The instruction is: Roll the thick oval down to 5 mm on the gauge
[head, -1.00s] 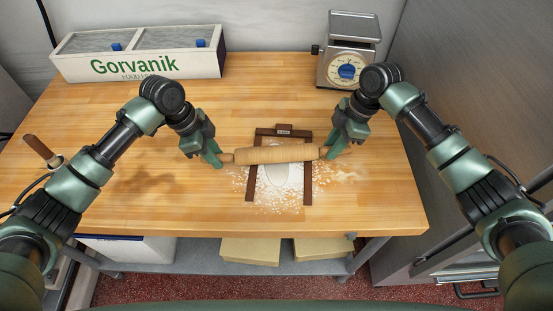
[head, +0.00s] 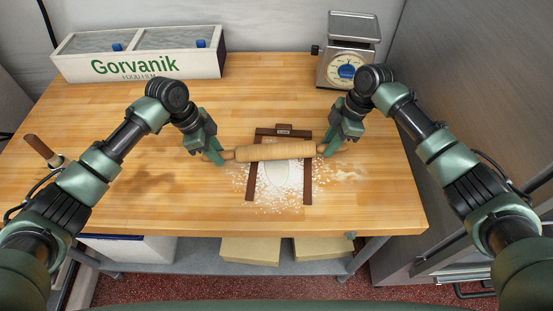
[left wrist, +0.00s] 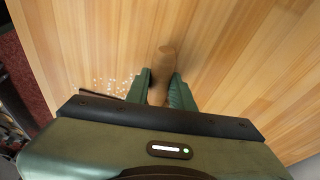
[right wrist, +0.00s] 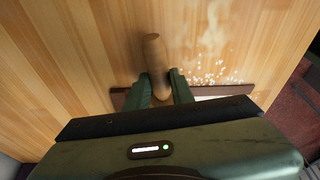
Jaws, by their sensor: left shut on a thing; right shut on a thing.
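The wooden rolling pin (head: 275,152) lies crosswise over a dark brown U-shaped frame (head: 308,185), near its far end. My left gripper (head: 221,157) is shut on the pin's left handle, which also shows in the left wrist view (left wrist: 166,60). My right gripper (head: 324,149) is shut on the right handle, which shows in the right wrist view (right wrist: 153,52). The pale dough oval (head: 279,180) lies between the frame's side strips on floured wood, its far end partly hidden by the pin. A small label plate (head: 284,128) sits at the frame's far end; its marking is unreadable.
A dial scale (head: 347,68) stands at the back right and a white two-part "Gorvanik" bin (head: 140,65) at the back left. The wooden tabletop (head: 170,215) is clear at front left.

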